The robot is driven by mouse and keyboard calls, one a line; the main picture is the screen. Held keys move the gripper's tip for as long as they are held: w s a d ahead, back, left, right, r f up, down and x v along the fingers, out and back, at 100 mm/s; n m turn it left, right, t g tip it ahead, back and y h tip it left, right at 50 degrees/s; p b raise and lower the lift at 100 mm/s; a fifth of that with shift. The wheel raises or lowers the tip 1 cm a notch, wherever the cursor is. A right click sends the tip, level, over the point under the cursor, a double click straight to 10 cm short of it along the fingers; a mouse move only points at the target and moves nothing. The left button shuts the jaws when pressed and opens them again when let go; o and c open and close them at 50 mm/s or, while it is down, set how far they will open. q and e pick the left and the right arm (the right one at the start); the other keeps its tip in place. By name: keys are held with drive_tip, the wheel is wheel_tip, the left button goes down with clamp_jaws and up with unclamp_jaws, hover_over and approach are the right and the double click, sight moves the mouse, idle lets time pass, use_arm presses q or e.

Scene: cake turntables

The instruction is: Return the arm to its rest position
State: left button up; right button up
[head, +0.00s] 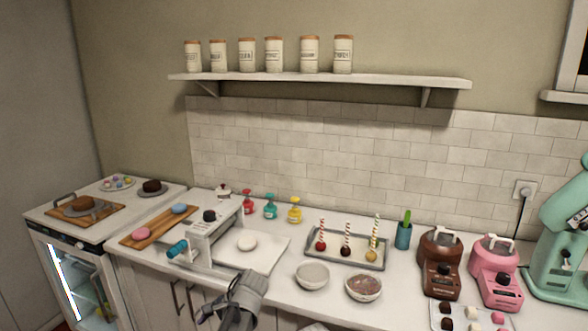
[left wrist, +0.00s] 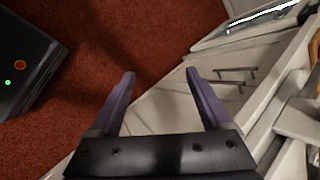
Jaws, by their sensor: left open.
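My left gripper (head: 210,316) is low in the head view, in front of the counter's front edge. In the left wrist view its two purple fingers (left wrist: 160,76) stand wide apart, open, with nothing between them. They are over the red-brown floor (left wrist: 160,25) and beside the white cabinet fronts (left wrist: 220,88). My right gripper is not in view.
A white press machine (head: 211,232) with a teal handle stands on the counter behind the gripper. Two bowls (head: 312,275) (head: 363,288) are to its right. A tray of cake pops (head: 330,259) is farther back. A glass-front fridge (head: 90,285) is at left.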

use_arm(q)
drive_tip(key=s+d+f+n+h, duration=0.2)
drive_tip(key=s+d+n+h, duration=0.15)
drive_tip(key=s+n, duration=0.2)
drive_tip(key=s+d+f+n+h, duration=0.2)
drive_tip(key=s+d+n+h, duration=0.15)
drive_tip(key=s, duration=0.35)
drive_tip(key=s+d+r+m+y+p, duration=0.1)
drive_tip(key=s+d+m, duration=0.2)
drive_tip(key=d, duration=0.7)
drive_tip(key=shift+s+r+m+g, duration=0.15)
drive_tip(key=shift+s+m+g, duration=0.25)
drive_tip(key=shift+s, duration=0.55)
